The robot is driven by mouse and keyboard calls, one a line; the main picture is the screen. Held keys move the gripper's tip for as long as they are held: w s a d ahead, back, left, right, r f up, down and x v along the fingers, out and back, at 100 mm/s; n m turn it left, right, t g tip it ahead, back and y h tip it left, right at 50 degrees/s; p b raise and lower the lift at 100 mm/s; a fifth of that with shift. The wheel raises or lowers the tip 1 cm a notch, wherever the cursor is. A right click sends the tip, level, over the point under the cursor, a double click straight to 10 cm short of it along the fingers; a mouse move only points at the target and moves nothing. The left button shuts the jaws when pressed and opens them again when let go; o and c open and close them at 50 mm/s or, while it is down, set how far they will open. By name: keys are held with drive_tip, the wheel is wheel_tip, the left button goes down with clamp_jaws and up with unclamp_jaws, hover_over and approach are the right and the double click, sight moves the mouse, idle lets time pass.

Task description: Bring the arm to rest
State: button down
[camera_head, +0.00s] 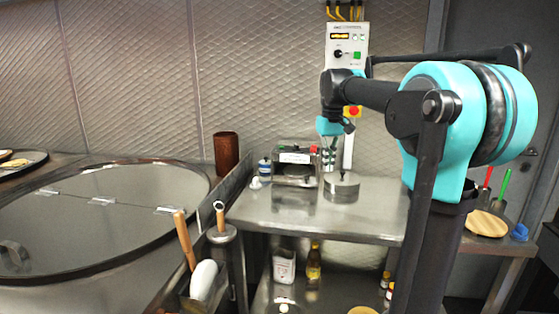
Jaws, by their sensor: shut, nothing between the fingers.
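My arm comes in from the right, teal and black, and reaches left over the steel worktable (375,222). Its dark wrist is bent downward in front of the white control box. My gripper (329,166) hangs below the teal wrist piece, small in the picture, its fingers shut and empty. It appears beside the glass-fronted device (296,165) and the round metal pot (341,187). I cannot tell its exact gap to them.
A large tandoor lid (95,215) fills the left. A brown cylinder (227,154) stands behind it. Wooden-handled tools (184,240) stand at the front. The control box (347,45) is on the wall. Flatbread (486,223) lies on the right counter.

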drive_tip(key=s+d+f+m+t, duration=0.1)
drive_tip(key=s+f, duration=1.1)
drive_tip(key=f, duration=0.3)
drive_tip(key=s+d+f+m+t, duration=0.2)
drive_tip(key=s+f, duration=1)
drive_tip(key=f, duration=0.3)
drive_tip(key=shift+s+d+f+t, duration=0.25)
drive_tip(key=shift+s+f+t, duration=0.05)
